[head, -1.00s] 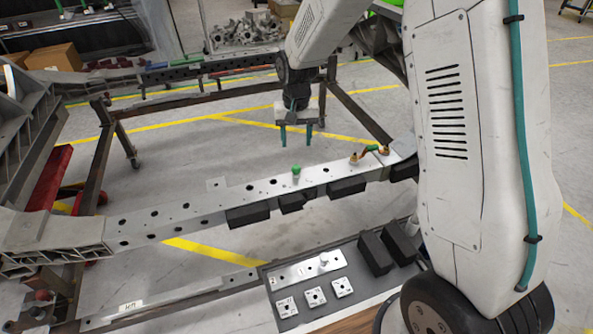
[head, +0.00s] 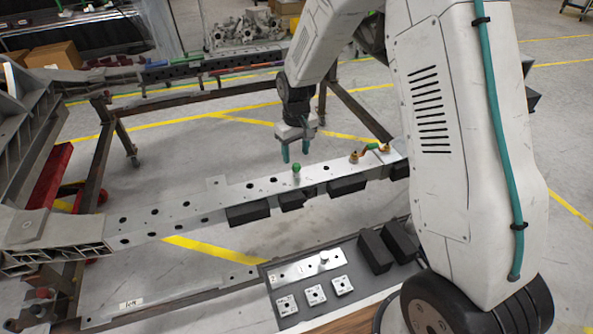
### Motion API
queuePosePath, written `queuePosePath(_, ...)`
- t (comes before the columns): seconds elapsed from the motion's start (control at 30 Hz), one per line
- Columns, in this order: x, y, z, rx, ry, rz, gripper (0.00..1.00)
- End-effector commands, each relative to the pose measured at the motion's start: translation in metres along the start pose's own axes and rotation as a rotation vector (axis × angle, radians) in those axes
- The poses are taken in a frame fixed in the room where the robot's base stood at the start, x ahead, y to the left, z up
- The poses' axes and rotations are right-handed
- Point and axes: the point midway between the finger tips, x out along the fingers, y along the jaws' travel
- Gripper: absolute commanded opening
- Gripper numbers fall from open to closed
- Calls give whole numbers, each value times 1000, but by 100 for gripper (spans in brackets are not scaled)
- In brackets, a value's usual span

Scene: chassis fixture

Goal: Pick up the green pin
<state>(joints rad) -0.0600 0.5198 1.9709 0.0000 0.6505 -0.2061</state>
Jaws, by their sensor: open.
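The green pin (head: 296,169) stands upright in the metal chassis beam (head: 180,215), with its green head on top and a pale shank below. My gripper (head: 295,152) hangs just above and behind the pin, pointing down, with its two teal fingers apart and nothing between them. The fingertips look close to the pin's head, but I cannot tell the exact gap in depth. The holes along the beam beside the pin are bare.
Black blocks (head: 248,213) are along the beam's front side. A grey tray (head: 270,283) with white labelled blocks and black blocks stands in front. Parts are piled at the back.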

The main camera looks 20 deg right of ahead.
Motion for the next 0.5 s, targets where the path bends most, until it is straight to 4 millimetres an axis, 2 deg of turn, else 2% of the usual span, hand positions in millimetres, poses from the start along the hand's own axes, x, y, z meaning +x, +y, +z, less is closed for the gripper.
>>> queuePosePath(0.17, 16, 1, 0, 2, -1, 0, 52)
queuePosePath(0.5, 61, 3, -1, 3, -3, -1, 52)
